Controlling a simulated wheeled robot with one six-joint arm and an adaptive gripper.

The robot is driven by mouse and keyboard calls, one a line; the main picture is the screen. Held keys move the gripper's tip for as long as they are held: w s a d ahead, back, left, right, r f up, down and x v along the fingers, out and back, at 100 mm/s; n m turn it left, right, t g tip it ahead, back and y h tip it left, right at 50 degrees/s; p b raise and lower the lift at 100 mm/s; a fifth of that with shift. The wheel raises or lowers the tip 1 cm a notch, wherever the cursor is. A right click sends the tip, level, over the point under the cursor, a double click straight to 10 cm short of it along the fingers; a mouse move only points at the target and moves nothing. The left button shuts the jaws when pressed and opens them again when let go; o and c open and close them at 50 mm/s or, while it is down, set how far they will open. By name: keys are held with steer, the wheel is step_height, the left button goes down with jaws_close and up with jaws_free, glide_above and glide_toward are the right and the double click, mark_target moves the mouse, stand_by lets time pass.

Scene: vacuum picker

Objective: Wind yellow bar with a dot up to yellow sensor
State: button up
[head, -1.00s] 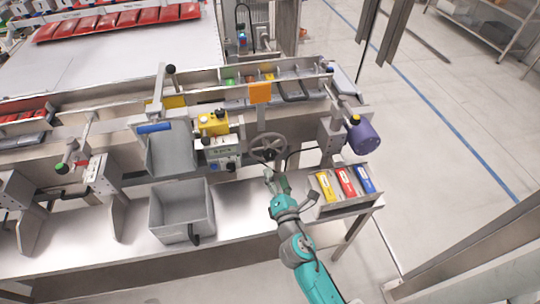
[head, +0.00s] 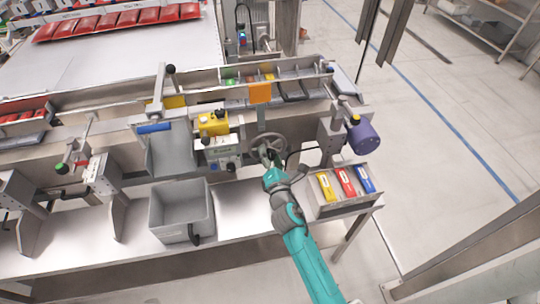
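My gripper (head: 267,156) is at the lower front of the grey handwheel (head: 284,141) and overlaps its rim. I cannot tell whether it touches the wheel or whether its fingers are open. An orange-yellow plate (head: 260,92) stands upright on a post behind the wheel. A yellow box (head: 213,123) with dark knobs sits on a grey control unit left of the wheel. A yellow strip (head: 173,102) shows farther left, behind a lever post. No dot is readable on any yellow part, so I cannot tell which are the bar and the sensor.
A tray (head: 340,208) with yellow, red and blue packs is right of my arm. An empty grey bin (head: 181,210) stands on the steel shelf to the left. A purple motor (head: 364,137) juts out at right.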

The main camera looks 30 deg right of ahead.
steer(key=c, duration=1)
steer(key=shift+c, duration=0.2)
